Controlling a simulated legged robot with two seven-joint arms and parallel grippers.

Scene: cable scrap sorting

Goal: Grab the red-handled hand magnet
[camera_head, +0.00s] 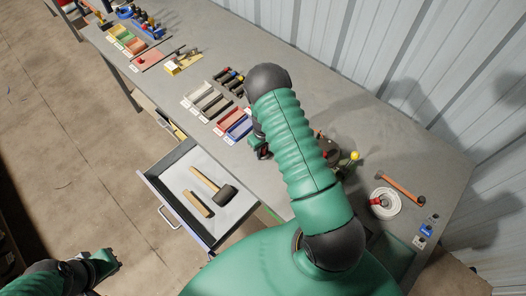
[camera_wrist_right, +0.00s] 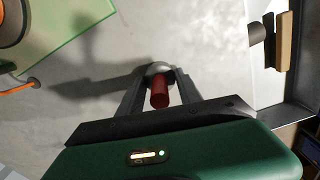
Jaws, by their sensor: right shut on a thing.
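The hand magnet shows in the right wrist view as a red handle (camera_wrist_right: 160,95) with a pale rounded metal end behind it. My right gripper (camera_wrist_right: 160,82) has its two fingers on either side of it and is shut on it, above the grey table. In the head view my right gripper (camera_head: 263,150) is small and dark beside the table's front edge, partly hidden by my green arm; a bit of red shows there. My left gripper (camera_head: 108,262) is at the lower left, away from the table; its jaw opening is unclear.
An open drawer (camera_head: 154,178) holds a mallet (camera_head: 226,194) and a wooden-handled tool (camera_head: 198,204). Red and blue trays (camera_head: 238,127) stand left of my right gripper. A white cable coil (camera_head: 384,204) and a hammer (camera_head: 400,188) lie at the right. A green mat (camera_wrist_right: 70,35) shows in the wrist view.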

